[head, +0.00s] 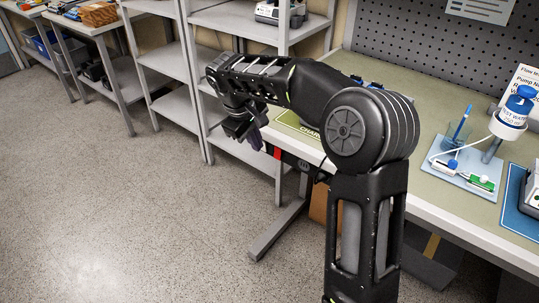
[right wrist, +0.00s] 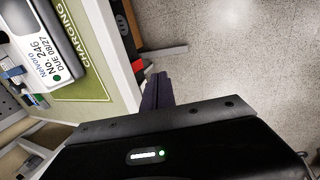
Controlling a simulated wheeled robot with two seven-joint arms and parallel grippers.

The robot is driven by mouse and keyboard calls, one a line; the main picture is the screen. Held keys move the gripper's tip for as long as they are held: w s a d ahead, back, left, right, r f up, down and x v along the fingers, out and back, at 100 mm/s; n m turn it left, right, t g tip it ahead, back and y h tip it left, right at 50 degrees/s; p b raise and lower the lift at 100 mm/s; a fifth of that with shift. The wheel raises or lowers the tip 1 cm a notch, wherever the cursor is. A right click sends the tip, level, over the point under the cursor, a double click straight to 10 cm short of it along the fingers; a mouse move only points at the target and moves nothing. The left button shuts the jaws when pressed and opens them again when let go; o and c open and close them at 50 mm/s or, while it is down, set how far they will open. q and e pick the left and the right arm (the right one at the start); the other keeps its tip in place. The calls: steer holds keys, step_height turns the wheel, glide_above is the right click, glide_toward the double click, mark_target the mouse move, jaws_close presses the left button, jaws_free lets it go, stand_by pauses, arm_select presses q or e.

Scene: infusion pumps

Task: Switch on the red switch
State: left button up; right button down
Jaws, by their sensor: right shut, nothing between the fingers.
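A small red part (head: 277,152), which looks like the red switch, shows at the front edge of the workbench, just right of my right gripper. In the right wrist view a red spot (right wrist: 137,66) shows on a dark strip (right wrist: 129,45) at the bench edge, just beyond the fingers; whether it is on or off cannot be told. My right gripper (head: 257,142) is shut and empty, in front of the bench edge. Its dark fingers (right wrist: 157,90) appear close to the strip; contact cannot be told. My left gripper is not in view.
A green charging mat (right wrist: 88,78) and a white device labelled No. 246 (right wrist: 52,42) lie on the bench top. A tray with a bottle stand (head: 465,180) is at right. Grey shelves (head: 170,60) stand behind the gripper. The floor (head: 130,210) at left is clear.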

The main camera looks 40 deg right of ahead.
mark_target(274, 155)
steer(key=shift+f, duration=0.1)
steer(key=d+f, duration=0.2)
steer(key=f, duration=0.1)
steer(key=w+d+f, duration=0.1)
steer(key=d+f, duration=0.1)
steer(key=f, duration=0.1)
steer(key=w+d+f+p, duration=0.1)
steer(key=d+f, duration=0.2)
steer(key=f, duration=0.1)
steer(key=shift+r, duration=0.1)
steer(key=shift+w+d+f, duration=0.1)
steer(key=shift+d+f, duration=0.1)
stand_by(0.4)
steer(key=shift+r, duration=0.1)
